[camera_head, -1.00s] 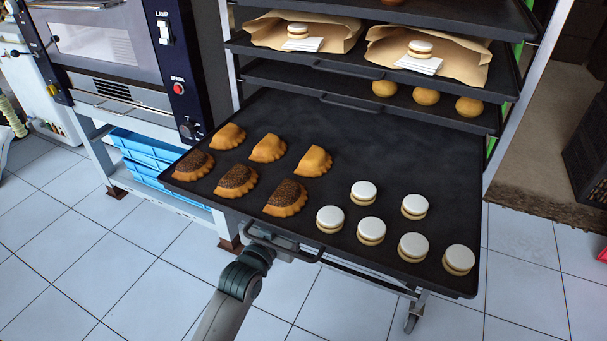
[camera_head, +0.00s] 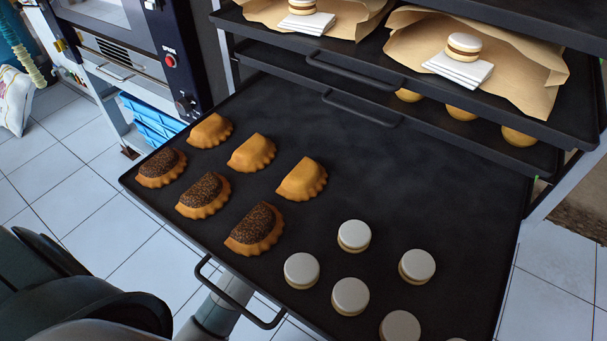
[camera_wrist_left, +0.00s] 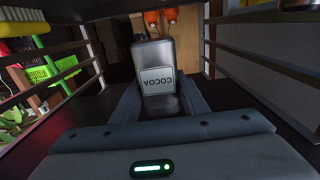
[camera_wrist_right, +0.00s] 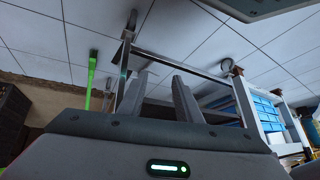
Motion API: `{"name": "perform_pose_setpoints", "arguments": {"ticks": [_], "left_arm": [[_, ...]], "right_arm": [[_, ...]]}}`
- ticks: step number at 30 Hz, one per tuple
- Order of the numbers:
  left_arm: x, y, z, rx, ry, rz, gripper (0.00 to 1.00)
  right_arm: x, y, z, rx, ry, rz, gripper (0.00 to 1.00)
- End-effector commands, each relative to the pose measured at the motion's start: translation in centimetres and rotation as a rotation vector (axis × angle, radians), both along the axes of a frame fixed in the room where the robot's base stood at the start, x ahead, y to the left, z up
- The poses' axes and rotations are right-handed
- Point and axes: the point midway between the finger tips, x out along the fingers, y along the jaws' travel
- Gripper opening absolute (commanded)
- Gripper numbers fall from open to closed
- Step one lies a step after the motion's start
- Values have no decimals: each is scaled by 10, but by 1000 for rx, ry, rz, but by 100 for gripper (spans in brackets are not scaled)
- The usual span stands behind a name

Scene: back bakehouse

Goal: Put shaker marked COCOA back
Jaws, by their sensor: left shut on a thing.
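The shaker marked COCOA (camera_wrist_left: 160,78) is a grey container with a pale label. In the left wrist view its lettering appears upside down. My left gripper (camera_wrist_left: 162,100) is shut on it, a finger on each side. My right gripper (camera_wrist_right: 160,85) shows in the right wrist view with its two fingers apart and nothing seen between them. Neither gripper's fingertips can be made out in the head view. No place for the shaker can be told from these frames.
A black tray (camera_head: 400,170) with pastries and macarons juts from the rack, its handle (camera_head: 240,300) at the front. The oven (camera_head: 165,50) stands left. A green crate (camera_wrist_left: 55,70) and rails show in the left wrist view.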

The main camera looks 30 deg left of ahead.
Motion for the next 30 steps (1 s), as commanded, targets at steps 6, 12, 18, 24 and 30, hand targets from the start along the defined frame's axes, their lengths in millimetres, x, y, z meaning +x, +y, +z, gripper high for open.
{"name": "perform_pose_setpoints", "arguments": {"ticks": [6, 12, 18, 24, 30], "left_arm": [[0, 0, 0, 0, -1, 0, 14], [1, 3, -2, 1, -1, 0, 14], [5, 22, -15, 4, 0, 0, 14], [14, 58, -37, 6, 0, 1, 14], [22, 93, -58, 4, 0, 1, 14]], "right_arm": [[0, 0, 0, 0, 0, 0, 31], [0, 1, 0, 2, -3, 0, 31], [2, 5, 0, 17, -25, 2, 31], [6, 13, 1, 45, -65, 3, 31], [11, 23, 7, 84, -123, 10, 31]]}}
